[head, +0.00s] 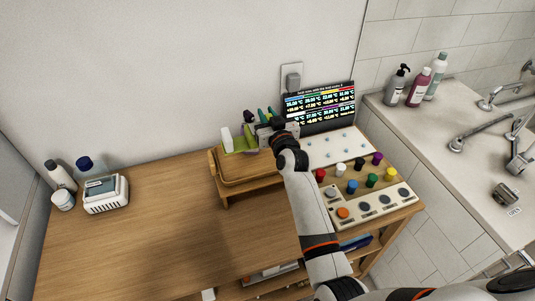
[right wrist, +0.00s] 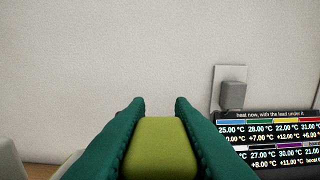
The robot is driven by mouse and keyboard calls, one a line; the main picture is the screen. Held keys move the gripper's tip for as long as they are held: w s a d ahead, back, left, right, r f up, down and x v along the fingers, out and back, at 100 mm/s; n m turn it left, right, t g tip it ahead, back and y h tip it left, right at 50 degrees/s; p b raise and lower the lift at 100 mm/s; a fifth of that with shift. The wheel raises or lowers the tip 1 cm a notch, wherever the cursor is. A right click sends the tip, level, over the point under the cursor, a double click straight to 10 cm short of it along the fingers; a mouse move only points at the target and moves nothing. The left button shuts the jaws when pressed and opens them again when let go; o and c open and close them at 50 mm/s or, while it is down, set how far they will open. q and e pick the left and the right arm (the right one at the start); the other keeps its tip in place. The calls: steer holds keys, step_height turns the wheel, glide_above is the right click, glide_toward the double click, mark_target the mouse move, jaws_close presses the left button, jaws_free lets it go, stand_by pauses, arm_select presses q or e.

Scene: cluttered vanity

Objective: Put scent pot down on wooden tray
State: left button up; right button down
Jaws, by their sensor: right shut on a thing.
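My right gripper (right wrist: 160,112) is shut on an olive-green block-like thing (right wrist: 160,150), which I take as the scent pot. It sits between the dark teal fingers in the right wrist view, and only its near part shows. In the head view my right arm reaches over the right end of the wooden tray (head: 222,183), close to the wall. A yellow-green shape (head: 239,146) shows at the tray's back, left of the gripper. I cannot tell whether it is the held thing. The gap under the held thing is hidden. My left gripper is not in view.
The tray stands on the wooden tabletop (head: 140,225). A display (head: 320,105), a pale board (head: 342,147) and a panel with coloured knobs (head: 370,206) are at the right. The table's middle is clear.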

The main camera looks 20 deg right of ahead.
step_height(320, 180, down, 7)
steer(key=b, duration=0.5)
steer(key=shift+d+f+b, duration=0.1)
steer(key=shift+d+b, duration=0.05)
steer(key=shift+b, duration=0.15)
step_height(320, 180, down, 4)
steer(key=b, duration=0.4)
steer(key=c, duration=1.5)
jaws_free()
steer(key=shift+c, duration=0.2)
